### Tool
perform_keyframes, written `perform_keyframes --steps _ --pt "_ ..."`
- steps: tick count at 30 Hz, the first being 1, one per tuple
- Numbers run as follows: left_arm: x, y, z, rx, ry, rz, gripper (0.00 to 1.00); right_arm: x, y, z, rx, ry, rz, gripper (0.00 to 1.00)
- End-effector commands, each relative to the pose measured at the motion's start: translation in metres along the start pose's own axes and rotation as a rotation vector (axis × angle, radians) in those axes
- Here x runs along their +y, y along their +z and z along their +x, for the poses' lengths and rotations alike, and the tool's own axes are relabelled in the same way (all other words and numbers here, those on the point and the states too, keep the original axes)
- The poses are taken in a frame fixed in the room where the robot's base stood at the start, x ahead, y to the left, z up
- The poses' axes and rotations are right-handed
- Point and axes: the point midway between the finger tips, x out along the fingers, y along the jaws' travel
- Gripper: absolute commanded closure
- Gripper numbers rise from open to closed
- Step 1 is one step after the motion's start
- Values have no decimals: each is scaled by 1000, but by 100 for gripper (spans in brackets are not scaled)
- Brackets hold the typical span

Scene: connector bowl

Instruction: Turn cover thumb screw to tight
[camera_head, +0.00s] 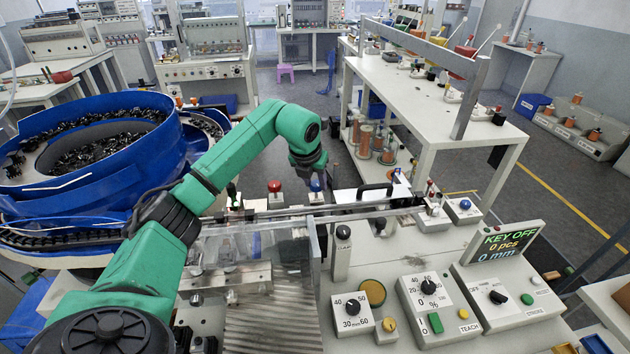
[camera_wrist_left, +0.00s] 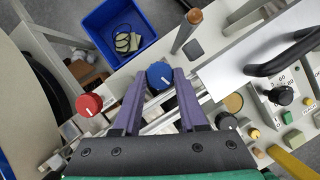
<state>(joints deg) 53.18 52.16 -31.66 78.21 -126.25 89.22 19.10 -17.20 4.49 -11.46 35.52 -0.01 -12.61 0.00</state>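A blue round knob (camera_head: 316,186) with a white pointer line stands on the machine's rail; it also shows in the left wrist view (camera_wrist_left: 160,75). A red knob (camera_head: 274,187) stands to its left, also in the left wrist view (camera_wrist_left: 89,104) with a white line. Neither is labelled, so I cannot tell which is the cover thumb screw. My left gripper (camera_head: 317,178) points down over the blue knob. In the left wrist view its purple fingers (camera_wrist_left: 160,82) are apart, one each side of the blue knob; contact is not clear. My right gripper is not in view.
A clear cover (camera_head: 313,245) and a black handle (camera_head: 374,188) are close by. A blue bowl feeder (camera_head: 100,200) is at left. A blue bin (camera_wrist_left: 122,38) stands on the floor.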

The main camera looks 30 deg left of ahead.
Motion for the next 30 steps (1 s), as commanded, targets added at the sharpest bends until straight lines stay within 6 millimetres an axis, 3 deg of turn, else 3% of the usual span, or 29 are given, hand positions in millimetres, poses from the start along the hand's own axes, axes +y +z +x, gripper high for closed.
perform_keyframes --steps 5,12,21,22,24,30 --pt "1 0 0 1 -10 28 100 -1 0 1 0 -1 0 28" --pt "3 1 0 -1 -98 235 100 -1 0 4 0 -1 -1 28" --pt "3 2 -1 -3 -107 258 100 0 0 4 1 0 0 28" --pt "3 2 -1 -3 -107 258 50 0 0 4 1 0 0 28" --pt "3 2 -1 -3 -107 258 28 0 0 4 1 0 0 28" --pt "3 1 -1 -2 -106 257 28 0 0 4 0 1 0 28"
